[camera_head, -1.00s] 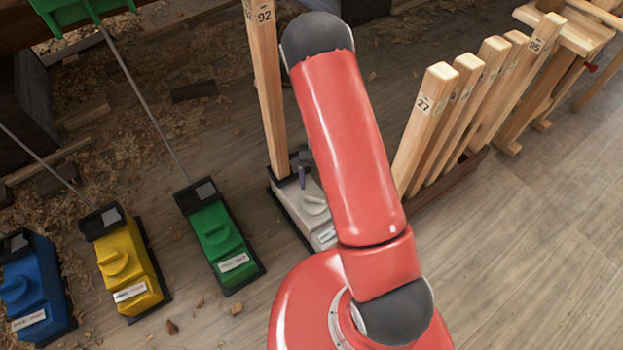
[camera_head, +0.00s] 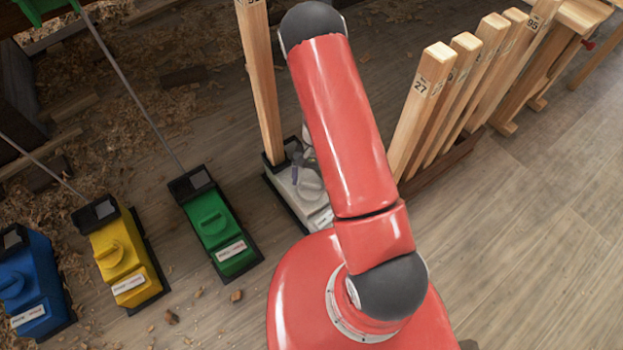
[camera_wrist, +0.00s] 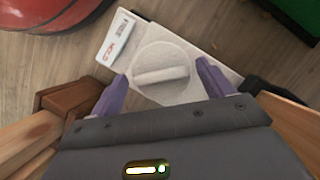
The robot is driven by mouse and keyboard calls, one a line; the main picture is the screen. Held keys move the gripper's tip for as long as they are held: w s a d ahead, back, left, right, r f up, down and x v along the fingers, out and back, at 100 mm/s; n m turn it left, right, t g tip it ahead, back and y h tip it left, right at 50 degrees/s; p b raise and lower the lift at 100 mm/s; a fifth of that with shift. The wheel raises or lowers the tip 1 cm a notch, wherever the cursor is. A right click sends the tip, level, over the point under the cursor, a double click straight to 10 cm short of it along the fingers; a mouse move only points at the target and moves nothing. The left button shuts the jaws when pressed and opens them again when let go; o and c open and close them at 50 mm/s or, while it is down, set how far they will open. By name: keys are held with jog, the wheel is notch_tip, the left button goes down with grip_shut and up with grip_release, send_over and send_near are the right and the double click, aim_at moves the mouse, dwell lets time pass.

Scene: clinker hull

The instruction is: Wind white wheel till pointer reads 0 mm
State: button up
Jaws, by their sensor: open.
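The white box (camera_head: 284,183) stands on the floor with a wooden post upright at its far end. Its white wheel (camera_head: 309,184) is partly hidden behind my arm. In the wrist view the white wheel (camera_wrist: 161,73) is a round knob with a raised bar grip across it. My gripper (camera_wrist: 160,82) is open, its two purple fingers on either side of the wheel, apart from the grip. In the head view only a little of the gripper shows near the box. The pointer and its scale cannot be made out.
A green box (camera_head: 217,232), a yellow box (camera_head: 122,262) and a blue box (camera_head: 30,283) with similar knobs stand to the left. A rack of numbered wooden posts (camera_head: 425,105) stands close on the right. Floor at the lower right is clear.

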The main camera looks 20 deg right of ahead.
jog(key=shift+c, duration=0.3)
jog(key=c, duration=0.9)
jog(key=shift+d+m+b, duration=0.1)
jog(key=shift+m+b, duration=0.25)
jog(key=shift+m, duration=0.35)
jog(key=shift+c, duration=0.2)
jog(key=shift+m+t+y, duration=0.5)
jog(key=shift+m, duration=0.4)
jog(key=o, duration=1)
